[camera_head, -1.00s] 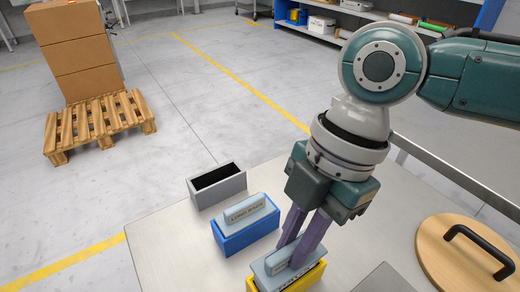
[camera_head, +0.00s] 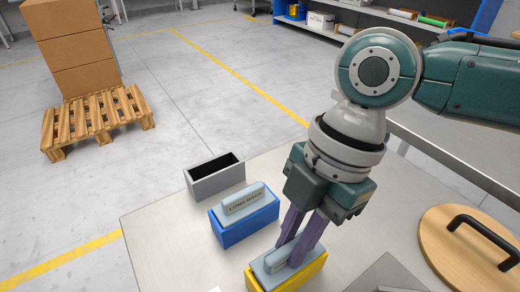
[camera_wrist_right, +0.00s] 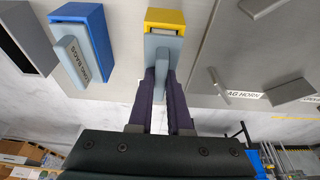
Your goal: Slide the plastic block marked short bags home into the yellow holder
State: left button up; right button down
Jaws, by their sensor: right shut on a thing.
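The yellow holder (camera_head: 311,274) sits at the front edge of the view on the grey table. A light grey-blue plastic block (camera_head: 262,268) stands in it; its label is mostly covered by my fingers. My right gripper (camera_head: 291,253) is shut on the block's raised grip from above. In the right wrist view the block (camera_wrist_right: 162,46) lies between my fingers (camera_wrist_right: 161,82), with its far end at the yellow holder (camera_wrist_right: 165,16). I cannot tell how deep it sits. My left gripper is not in view.
A blue holder (camera_head: 248,230) with a block labelled LONG BAGS (camera_head: 243,202) stands to the left. Behind it is an empty grey open box (camera_head: 215,182). A round wooden lid with a black handle (camera_head: 470,245) lies at right. A grey plate edge (camera_head: 386,276) is near the holder.

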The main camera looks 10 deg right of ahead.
jog(key=shift+f+b, duration=0.3)
jog(key=shift+f, duration=0.2)
jog(key=c, duration=0.8)
grip_release()
jog(key=shift+o, duration=0.2)
jog(key=shift+r, duration=0.1)
jog(key=shift+d+r, duration=0.1)
jog(key=shift+r, duration=0.2)
jog(key=p+v, duration=0.1)
jog(key=v, duration=0.8)
jog(key=shift+r+p, duration=0.1)
jog(key=shift+p, duration=0.3)
